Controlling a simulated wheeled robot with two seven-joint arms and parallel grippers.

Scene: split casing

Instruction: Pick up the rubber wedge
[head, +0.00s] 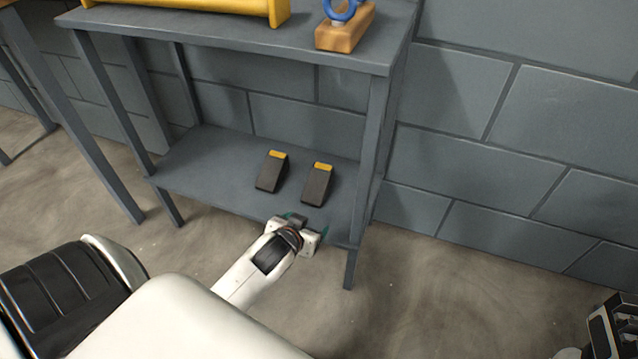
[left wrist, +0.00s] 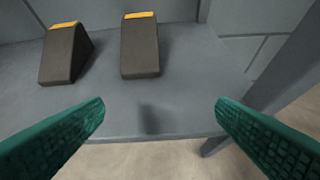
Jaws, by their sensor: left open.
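Two dark rubber wedges with yellow-orange top ends lie side by side on the lower shelf of a grey stand. The left wedge (head: 271,173) also shows at the upper left of the left wrist view (left wrist: 66,55). The right wedge (head: 317,185) shows near the top middle of the left wrist view (left wrist: 140,48). My left gripper (head: 297,222) is at the shelf's front edge, just short of the right wedge. Its green-padded fingers (left wrist: 160,128) are wide apart with nothing between them. My right gripper is not in view.
The lower shelf (head: 215,160) is bare around the wedges. A stand leg (head: 363,170) rises close on the right. The upper shelf (head: 230,38) overhangs, bearing a yellow object (head: 200,5) and a wooden block (head: 345,32) with a blue ring. A block wall is behind.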

